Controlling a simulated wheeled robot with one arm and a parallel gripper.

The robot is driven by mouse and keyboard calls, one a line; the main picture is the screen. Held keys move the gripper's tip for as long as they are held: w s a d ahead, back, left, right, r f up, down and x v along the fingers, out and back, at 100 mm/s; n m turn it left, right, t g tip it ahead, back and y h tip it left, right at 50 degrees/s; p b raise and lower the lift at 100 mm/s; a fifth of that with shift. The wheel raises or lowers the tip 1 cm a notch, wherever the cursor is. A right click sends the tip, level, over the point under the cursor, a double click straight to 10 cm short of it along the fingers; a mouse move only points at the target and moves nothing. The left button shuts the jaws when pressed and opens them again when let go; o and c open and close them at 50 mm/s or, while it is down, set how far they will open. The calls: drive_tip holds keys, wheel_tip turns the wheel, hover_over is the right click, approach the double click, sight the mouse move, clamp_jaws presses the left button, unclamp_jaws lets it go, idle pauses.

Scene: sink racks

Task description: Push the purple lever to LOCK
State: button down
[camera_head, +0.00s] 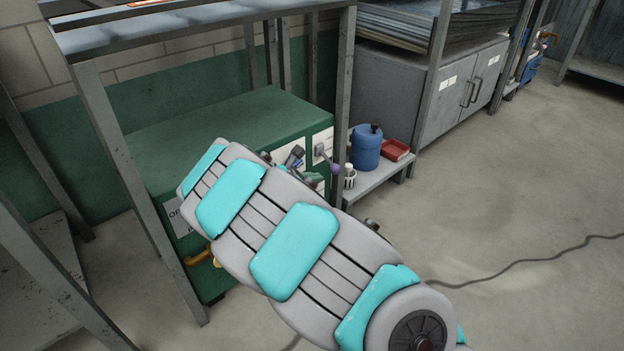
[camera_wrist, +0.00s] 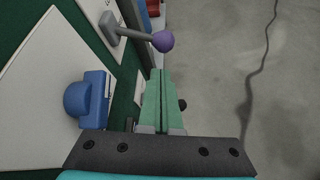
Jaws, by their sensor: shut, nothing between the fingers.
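The purple lever has a round purple knob on a grey arm; its knob (camera_wrist: 162,41) shows at the top of the wrist view, the arm reaching out from a grey base on a white plate. In the head view the knob (camera_head: 336,168) shows on the right face of the green cabinet (camera_head: 222,128). My gripper (camera_wrist: 160,75) is shut and empty, its green fingers together just below the knob in the wrist view, apparently apart from it. In the head view my arm hides most of my gripper (camera_head: 312,180). No LOCK marking is legible.
A blue knob or handle (camera_wrist: 88,99) sticks out of the cabinet face left of my gripper. A low shelf beside the cabinet holds a blue jug (camera_head: 366,148) and a red tray (camera_head: 396,150). Metal table legs stand close around. Floor to the right is open, with a cable (camera_head: 520,262).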

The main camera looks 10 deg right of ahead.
sight(329, 163)
drive_tip(key=x, duration=0.6)
drive_tip(key=shift+b, duration=0.4)
drive_tip(key=shift+d+p, duration=0.1)
drive_tip(key=shift+p, duration=0.25)
drive_tip(key=shift+r+p, duration=0.15)
drive_tip(key=shift+p, duration=0.55)
